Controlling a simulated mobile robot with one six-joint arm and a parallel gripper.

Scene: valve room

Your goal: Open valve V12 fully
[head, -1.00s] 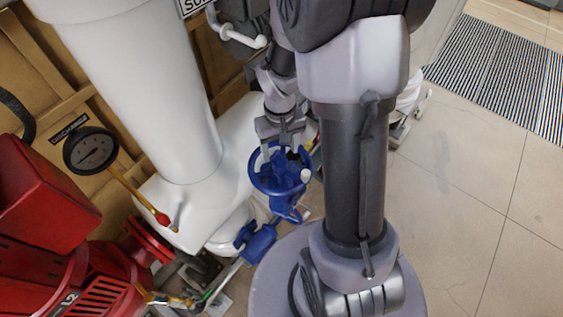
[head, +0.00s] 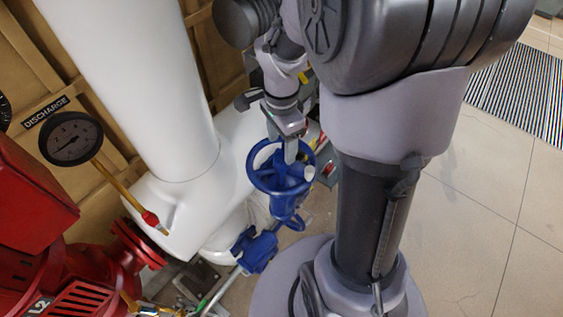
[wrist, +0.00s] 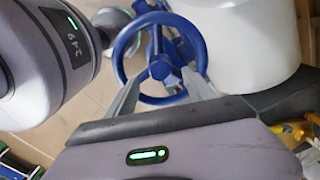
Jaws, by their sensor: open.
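A blue handwheel (head: 254,168) sits on a blue valve body (head: 286,211) beside the white pipework, left of my arm. No V12 tag is readable on it. My gripper (head: 282,150) is above the wheel, its fingers reaching down toward the rim and spokes. In the wrist view the wheel (wrist: 119,48) faces me with its hub and spokes in sight. My gripper (wrist: 161,76) is open there, one finger on each side of the hub, overlapping the lower rim. I cannot tell whether the fingers touch the wheel.
A white pipe (head: 150,90) rises left of the wheel. A discharge gauge (head: 72,138) and a red pump (head: 45,225) stand farther left. A second blue fitting (head: 255,252) sits low by the wheel. Tiled floor (head: 480,220) at the right is clear.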

